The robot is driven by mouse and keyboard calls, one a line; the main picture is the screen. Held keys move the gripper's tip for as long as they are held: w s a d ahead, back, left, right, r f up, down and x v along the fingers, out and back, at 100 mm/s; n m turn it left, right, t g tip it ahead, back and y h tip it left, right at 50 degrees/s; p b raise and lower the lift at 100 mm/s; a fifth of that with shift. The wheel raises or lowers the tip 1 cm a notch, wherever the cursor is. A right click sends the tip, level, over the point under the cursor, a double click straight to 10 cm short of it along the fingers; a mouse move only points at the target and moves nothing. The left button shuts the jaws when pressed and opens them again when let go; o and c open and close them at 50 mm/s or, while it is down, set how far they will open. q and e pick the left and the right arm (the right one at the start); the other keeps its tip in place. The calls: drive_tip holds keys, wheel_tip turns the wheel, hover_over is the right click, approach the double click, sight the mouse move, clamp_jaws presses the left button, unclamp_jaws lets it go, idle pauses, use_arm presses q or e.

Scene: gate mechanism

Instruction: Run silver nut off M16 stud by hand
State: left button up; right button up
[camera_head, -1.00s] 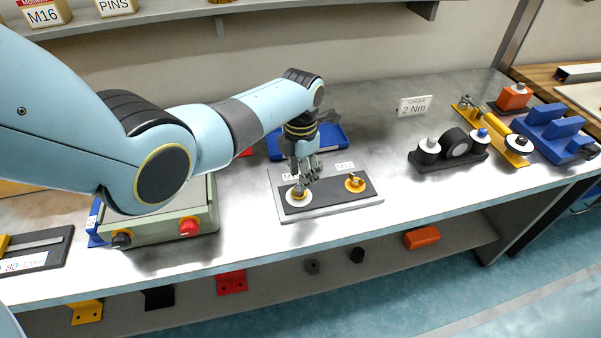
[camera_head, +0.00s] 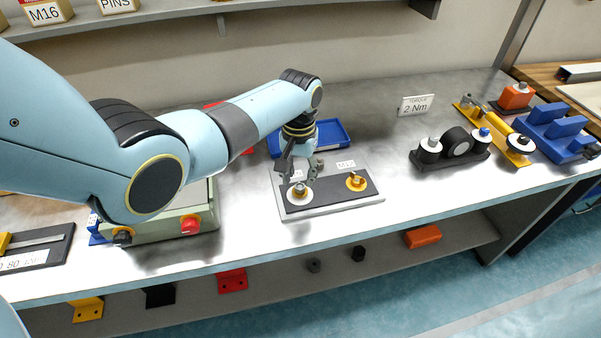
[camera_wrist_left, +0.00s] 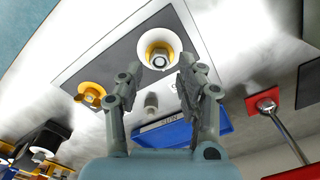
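The stud plate (camera_head: 330,208) lies on the bench with two studs. The left one, behind a partly hidden label, has a white round collar and a silver nut (camera_head: 299,188); the wrist view shows this hex-shaped nut (camera_wrist_left: 160,56) inside a yellow ring and white collar. The right stud (camera_head: 356,182) has a yellow nut and collar. My left gripper (camera_head: 302,168) is just behind the left stud, above the plate. In the wrist view its fingers (camera_wrist_left: 161,72) are apart. A small grey cylinder (camera_wrist_left: 151,103) shows between them; I cannot tell what it is. My right gripper is not in view.
A blue tray (camera_head: 332,133) stands behind the plate. A grey-green box with red and black knobs (camera_head: 150,228) is to the left. Black, yellow, and blue fixtures (camera_head: 450,150) are to the right. The bench in front of the plate is clear.

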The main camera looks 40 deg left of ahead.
sight(298, 187)
use_arm(q)
drive_tip(key=m, duration=0.6)
drive_tip(key=shift+a, duration=0.15)
drive_tip(key=shift+f+b, duration=1.3)
drive_tip(key=shift+f, duration=0.5)
drive_tip(key=shift+c, duration=0.3)
